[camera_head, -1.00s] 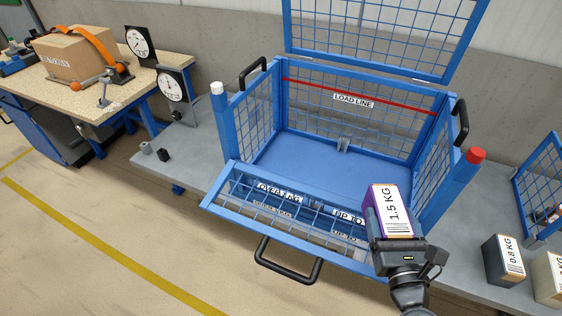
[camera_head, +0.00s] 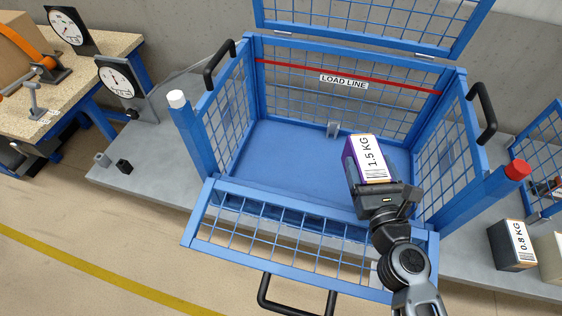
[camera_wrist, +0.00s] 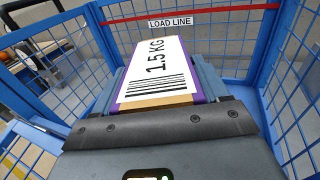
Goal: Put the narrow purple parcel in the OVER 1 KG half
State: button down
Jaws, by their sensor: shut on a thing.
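The narrow purple parcel (camera_head: 351,163) has a white label reading 1.5 KG on top. My gripper (camera_head: 372,181) is shut on it and holds it over the right part of the blue mesh crate (camera_head: 270,153). The parcel also shows in the wrist view (camera_wrist: 160,75), between my jaws. The crate's front flap (camera_head: 310,236) is folded down toward me and its lid (camera_head: 370,25) stands open at the back. In the head view now no OVER 1 KG lettering is readable on the crate. My gripper and the parcel hide part of the crate's right floor.
A red LOAD LINE strip (camera_head: 345,81) runs across the crate's back wall. A white-capped post (camera_head: 180,110) and a red-capped post (camera_head: 500,183) flank the opening. A 0.8 KG parcel (camera_head: 511,244) stands at right.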

jog(key=shift+w+r, duration=0.1)
jog(key=shift+r, duration=0.5)
